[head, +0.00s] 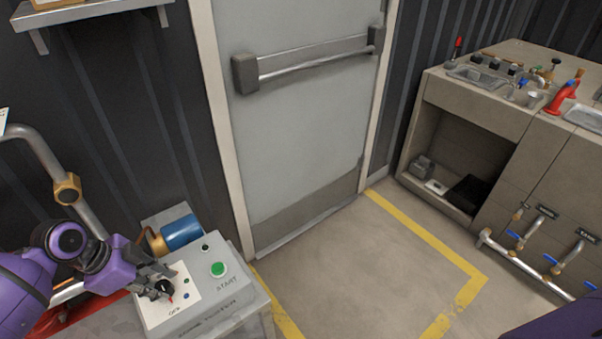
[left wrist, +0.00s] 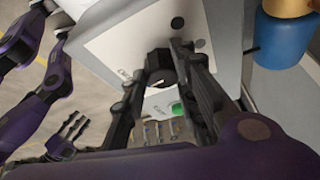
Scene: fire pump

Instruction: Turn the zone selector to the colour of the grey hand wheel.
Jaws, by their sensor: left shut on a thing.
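The zone selector (head: 164,288) is a black knob on a white plate on top of the grey control box. My left gripper (head: 153,281) is shut on the knob from the left. In the left wrist view the knob (left wrist: 160,62) sits between the two black fingers. My right gripper (left wrist: 73,130) shows small in that view, its fingers apart and empty. I cannot make out a grey hand wheel.
A green START button (head: 218,269) and a dark lamp (head: 205,247) are on the box. A grey pipe (head: 50,160) rises at the left. The floor before the door (head: 300,130) is clear.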

